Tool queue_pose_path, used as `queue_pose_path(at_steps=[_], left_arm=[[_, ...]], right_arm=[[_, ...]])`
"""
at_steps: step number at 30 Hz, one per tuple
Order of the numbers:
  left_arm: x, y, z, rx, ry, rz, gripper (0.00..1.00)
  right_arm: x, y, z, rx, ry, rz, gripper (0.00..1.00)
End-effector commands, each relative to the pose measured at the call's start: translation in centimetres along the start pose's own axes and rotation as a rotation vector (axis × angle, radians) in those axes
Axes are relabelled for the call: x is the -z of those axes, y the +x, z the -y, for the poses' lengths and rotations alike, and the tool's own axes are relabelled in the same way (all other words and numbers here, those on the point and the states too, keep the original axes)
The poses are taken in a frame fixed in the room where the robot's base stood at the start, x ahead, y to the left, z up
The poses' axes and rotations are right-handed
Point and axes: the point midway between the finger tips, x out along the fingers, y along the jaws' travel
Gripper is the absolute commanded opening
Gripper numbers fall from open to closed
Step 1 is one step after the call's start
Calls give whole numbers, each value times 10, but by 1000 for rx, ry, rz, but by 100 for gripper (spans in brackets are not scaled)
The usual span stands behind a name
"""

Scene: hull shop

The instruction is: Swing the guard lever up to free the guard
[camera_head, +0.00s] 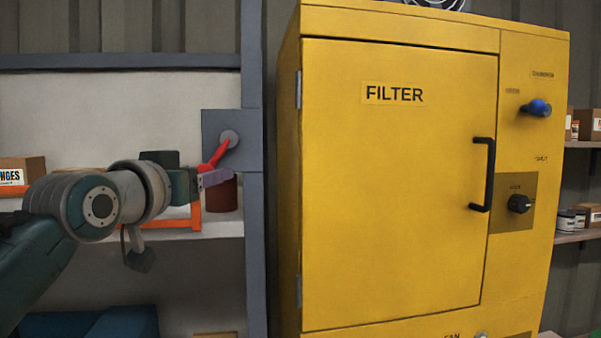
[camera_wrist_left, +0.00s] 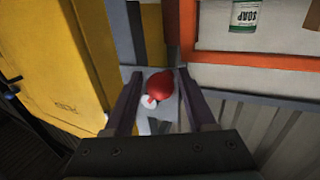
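The red guard lever (camera_head: 217,154) is at the left of the yellow cabinet in the head view. It slants down and left from a round grey pivot (camera_head: 229,138) on a grey plate (camera_head: 213,124). My left gripper (camera_head: 213,177) is at the lever's lower end. In the left wrist view the lever's red end (camera_wrist_left: 160,86) shows between the fingertips of my left gripper (camera_wrist_left: 160,82). The fingers stand apart, with narrow gaps seen beside the red end, so the gripper looks open around it. I cannot pick out the guard with certainty. My right gripper is not in view.
The yellow FILTER cabinet (camera_head: 385,200) stands close right of the lever, with a black handle (camera_head: 489,175). A grey post (camera_head: 255,230) runs below the lever plate. A dark red can (camera_head: 223,196) sits behind my gripper. A labelled box (camera_head: 20,174) is on the left shelf.

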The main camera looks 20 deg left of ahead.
Motion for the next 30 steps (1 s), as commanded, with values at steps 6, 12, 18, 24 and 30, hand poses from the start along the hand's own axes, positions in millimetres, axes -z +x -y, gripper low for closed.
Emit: queue_pose_path(at_steps=[6, 12, 18, 24, 30], left_arm=[[0, 0, 0, 0, 0, 0, 30], [0, 0, -1, -2, -1, 0, 7], [0, 0, -2, -3, -1, 0, 0], [0, 0, -2, -5, -2, 0, 0], [0, 0, -3, -6, -3, 0, 0]], right_arm=[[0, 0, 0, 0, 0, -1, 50], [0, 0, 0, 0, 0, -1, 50], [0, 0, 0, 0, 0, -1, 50], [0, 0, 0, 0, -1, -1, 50], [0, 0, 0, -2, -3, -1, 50]])
